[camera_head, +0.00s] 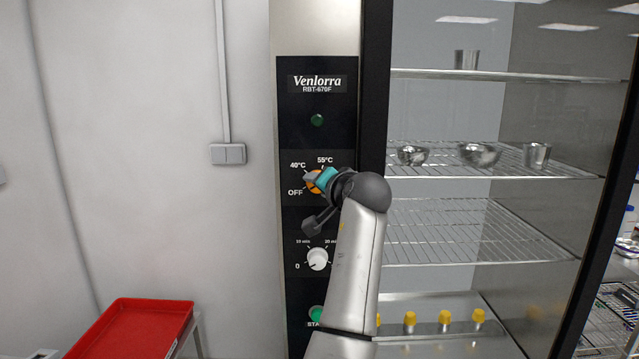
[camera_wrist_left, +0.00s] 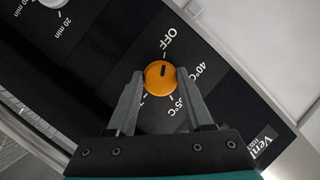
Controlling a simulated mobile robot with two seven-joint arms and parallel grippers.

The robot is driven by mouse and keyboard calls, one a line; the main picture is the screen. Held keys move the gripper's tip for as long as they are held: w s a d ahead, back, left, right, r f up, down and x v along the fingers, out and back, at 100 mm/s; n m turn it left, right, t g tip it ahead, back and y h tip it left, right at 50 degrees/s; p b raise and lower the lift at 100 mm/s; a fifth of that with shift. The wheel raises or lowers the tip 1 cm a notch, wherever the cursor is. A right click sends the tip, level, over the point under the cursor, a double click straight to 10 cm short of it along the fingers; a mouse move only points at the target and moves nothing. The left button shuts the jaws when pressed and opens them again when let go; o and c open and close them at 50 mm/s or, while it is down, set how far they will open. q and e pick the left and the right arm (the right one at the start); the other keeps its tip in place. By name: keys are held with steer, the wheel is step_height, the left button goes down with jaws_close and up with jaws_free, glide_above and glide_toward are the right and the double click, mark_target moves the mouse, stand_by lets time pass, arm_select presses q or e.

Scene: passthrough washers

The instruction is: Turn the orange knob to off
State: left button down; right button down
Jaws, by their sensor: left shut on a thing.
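The orange knob (camera_head: 316,187) is on the black control panel (camera_head: 289,138), partly hidden behind my left gripper (camera_head: 312,179) in the head view. In the left wrist view the orange knob (camera_wrist_left: 158,80) sits between the two grey fingers of my left gripper (camera_wrist_left: 160,76), which are shut on its sides. The knob's dark pointer mark points up in that view, roughly toward the OFF label (camera_wrist_left: 170,46). The 40°C and 55°C labels lie to the right and below right. My right gripper is not in view.
A white timer knob (camera_head: 317,259) and a green start button (camera_head: 316,315) sit lower on the panel. A glass-fronted cabinet with wire shelves (camera_head: 480,180) and metal bowls (camera_head: 479,154) is to the right. A red tray (camera_head: 130,335) stands at lower left.

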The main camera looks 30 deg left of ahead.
arm_select(q)
steer(key=shift+r, duration=0.15)
steer(key=shift+c, duration=1.4)
jaws_free()
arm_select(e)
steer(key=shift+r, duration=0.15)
